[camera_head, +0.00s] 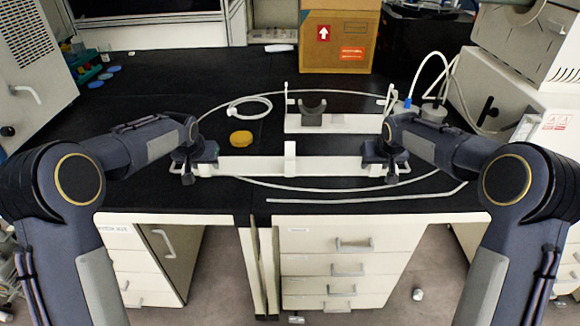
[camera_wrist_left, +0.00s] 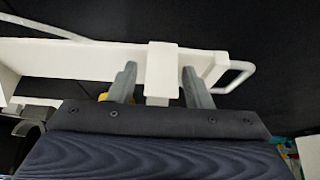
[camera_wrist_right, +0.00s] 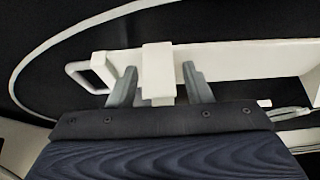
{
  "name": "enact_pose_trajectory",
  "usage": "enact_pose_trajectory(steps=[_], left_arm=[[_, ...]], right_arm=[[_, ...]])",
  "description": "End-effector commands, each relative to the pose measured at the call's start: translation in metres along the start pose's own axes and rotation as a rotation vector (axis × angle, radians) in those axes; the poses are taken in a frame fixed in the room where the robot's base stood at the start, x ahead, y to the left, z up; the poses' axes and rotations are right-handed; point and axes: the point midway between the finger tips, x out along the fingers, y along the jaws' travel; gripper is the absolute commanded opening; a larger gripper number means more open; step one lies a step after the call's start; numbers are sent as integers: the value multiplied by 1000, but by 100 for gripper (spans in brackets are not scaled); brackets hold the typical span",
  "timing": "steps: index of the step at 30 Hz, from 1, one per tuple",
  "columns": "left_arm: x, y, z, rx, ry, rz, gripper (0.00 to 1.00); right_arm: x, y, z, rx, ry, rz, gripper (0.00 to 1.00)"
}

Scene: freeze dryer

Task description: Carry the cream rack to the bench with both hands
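The cream rack (camera_head: 260,167) is a long pale bar with an upright tab in the middle and a loop handle at each end. It lies lengthwise over the black bench top (camera_head: 230,200), near the front edge. My left gripper (camera_head: 190,172) is at its left part and my right gripper (camera_head: 388,172) at its right part. In the left wrist view, the open fingers (camera_wrist_left: 159,75) stand either side of a pale tab (camera_wrist_left: 162,70), with gaps. In the right wrist view, the open fingers (camera_wrist_right: 159,78) likewise straddle a tab (camera_wrist_right: 157,70), with gaps.
Behind the rack stands a white holder (camera_head: 350,124) with a dark cradle (camera_head: 312,114). A yellow round object (camera_head: 241,138) and coiled white tubing (camera_head: 250,104) lie on the bench. A cardboard box (camera_head: 338,38) stands at the back. The bench top at left is mostly clear.

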Motion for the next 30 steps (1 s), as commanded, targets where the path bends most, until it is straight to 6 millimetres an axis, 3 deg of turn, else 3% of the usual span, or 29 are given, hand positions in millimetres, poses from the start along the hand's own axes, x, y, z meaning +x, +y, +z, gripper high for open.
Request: enact_pose_trajectory(steps=[7, 13, 18, 24, 30], left_arm=[[1, -1, 1, 0, -2, -1, 53], [1, -1, 1, 0, -3, -2, 78], [1, -1, 1, 0, -3, -2, 78], [2, -2, 3, 3, -8, -4, 78], [2, -1, 2, 1, -5, -3, 78]], right_arm=[[0, 1, 1, 0, -2, 1, 53], [1, 1, 1, 0, -2, 1, 53], [1, 1, 1, 0, -2, 1, 53], [1, 1, 1, 0, -2, 1, 76], [1, 1, 1, 0, -2, 1, 78]])
